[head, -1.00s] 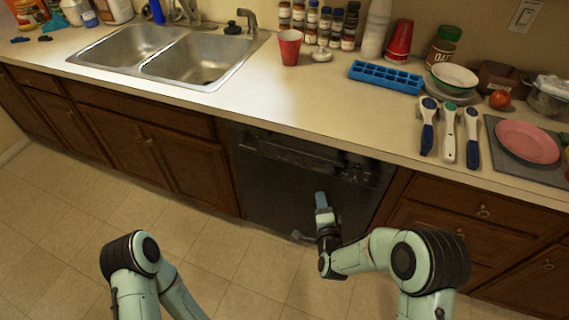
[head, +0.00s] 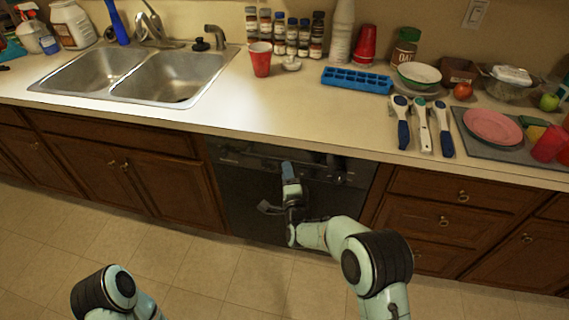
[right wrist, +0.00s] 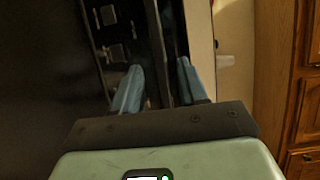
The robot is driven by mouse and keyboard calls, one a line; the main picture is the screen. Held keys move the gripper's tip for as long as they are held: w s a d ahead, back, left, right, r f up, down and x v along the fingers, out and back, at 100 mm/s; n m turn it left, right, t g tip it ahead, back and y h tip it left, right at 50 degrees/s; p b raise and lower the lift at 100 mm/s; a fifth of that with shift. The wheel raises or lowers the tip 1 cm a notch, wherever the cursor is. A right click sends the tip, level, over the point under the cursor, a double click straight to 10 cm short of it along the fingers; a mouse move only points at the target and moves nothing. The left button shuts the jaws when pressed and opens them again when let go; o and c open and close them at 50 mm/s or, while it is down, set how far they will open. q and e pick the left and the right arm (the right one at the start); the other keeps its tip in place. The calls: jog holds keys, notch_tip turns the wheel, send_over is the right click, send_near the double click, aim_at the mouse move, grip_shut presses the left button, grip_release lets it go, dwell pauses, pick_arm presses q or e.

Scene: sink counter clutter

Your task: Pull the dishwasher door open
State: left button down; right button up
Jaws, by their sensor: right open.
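The dishwasher (head: 240,195) is a black front set under the counter, between wooden cabinets. Its door looks shut. My right gripper (head: 287,168) is in front of the upper part of the door, just below the control panel. In the right wrist view, its two blue-grey fingers (right wrist: 160,88) are apart, on either side of a dark narrow bar or edge (right wrist: 160,45). I cannot tell whether they touch it. The dark door (right wrist: 40,90) fills the left of that view. My left arm shows at the lower left of the head view; its gripper is out of frame.
Wooden drawers (head: 440,215) are right of the dishwasher and cabinet doors (head: 130,175) left of it. The counter (head: 270,115) overhangs above, holding a sink (head: 175,78), a blue ice tray (head: 357,80) and several utensils. The tiled floor in front is clear.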

jog(key=shift+w+a, duration=0.2)
jog(key=shift+w, duration=2.2)
grip_shut()
